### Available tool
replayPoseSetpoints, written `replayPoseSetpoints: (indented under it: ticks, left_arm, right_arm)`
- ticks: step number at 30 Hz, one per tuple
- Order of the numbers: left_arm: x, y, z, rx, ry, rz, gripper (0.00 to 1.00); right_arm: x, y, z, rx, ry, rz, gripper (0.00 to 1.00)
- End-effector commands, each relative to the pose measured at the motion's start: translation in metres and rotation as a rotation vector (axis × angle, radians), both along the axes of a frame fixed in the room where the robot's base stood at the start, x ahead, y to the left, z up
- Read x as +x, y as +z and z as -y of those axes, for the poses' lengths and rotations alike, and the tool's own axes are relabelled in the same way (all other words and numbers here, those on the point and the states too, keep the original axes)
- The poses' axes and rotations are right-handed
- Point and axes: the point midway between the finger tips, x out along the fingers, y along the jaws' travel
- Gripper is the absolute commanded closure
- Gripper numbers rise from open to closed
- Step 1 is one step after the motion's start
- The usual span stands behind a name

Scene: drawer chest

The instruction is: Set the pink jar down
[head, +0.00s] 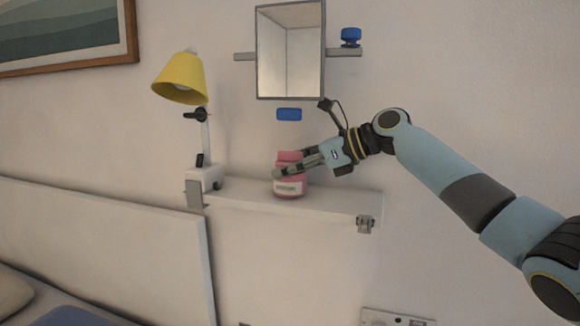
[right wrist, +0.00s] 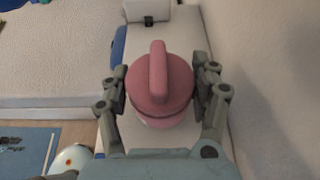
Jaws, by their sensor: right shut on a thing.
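The pink jar (head: 290,187) has a pale label and a pink lid with a raised bar grip. It is upright at the middle of the white wall shelf (head: 345,197). From these views I cannot tell for sure whether its base touches the shelf. My right gripper (head: 291,164) reaches in from the right and is shut around the jar's upper part. In the right wrist view the jar's lid (right wrist: 157,84) is seen from above, with one finger on each side. My left gripper is not in view.
A yellow lamp (head: 180,76) is fixed at the shelf's left end. A mirror (head: 290,50), a blue knob (head: 351,37) and a blue block (head: 289,114) are above the shelf. The shelf is clear right of the jar. A white headboard (head: 110,240) stands lower left.

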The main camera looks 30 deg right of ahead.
Motion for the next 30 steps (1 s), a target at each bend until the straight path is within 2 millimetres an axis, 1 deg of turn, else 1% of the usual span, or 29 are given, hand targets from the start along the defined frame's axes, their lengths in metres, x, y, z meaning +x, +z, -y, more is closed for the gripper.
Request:
replayPoseSetpoints:
  ticks: [10, 11, 15, 16, 26, 30]
  left_arm:
    - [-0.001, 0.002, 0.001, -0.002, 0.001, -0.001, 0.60]
    - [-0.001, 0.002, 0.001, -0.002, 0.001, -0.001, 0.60]
    - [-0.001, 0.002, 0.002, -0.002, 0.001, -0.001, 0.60]
    - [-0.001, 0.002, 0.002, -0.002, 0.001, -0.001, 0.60]
    - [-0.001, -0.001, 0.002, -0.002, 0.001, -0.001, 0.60]
    - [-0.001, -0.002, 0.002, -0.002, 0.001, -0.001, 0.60]
  right_arm:
    - [0.000, -0.003, 0.000, 0.001, 0.000, 0.004, 0.88]
    - [0.000, -0.004, 0.000, 0.000, 0.000, 0.004, 0.35]
    - [0.000, -0.004, 0.000, 0.000, 0.000, 0.004, 0.17]
    - [0.000, -0.004, 0.000, 0.000, 0.000, 0.004, 0.14]
    - [-0.001, -0.002, 0.001, -0.002, 0.000, 0.004, 0.14]
    - [-0.014, 0.004, 0.015, -0.006, -0.003, 0.003, 0.14]
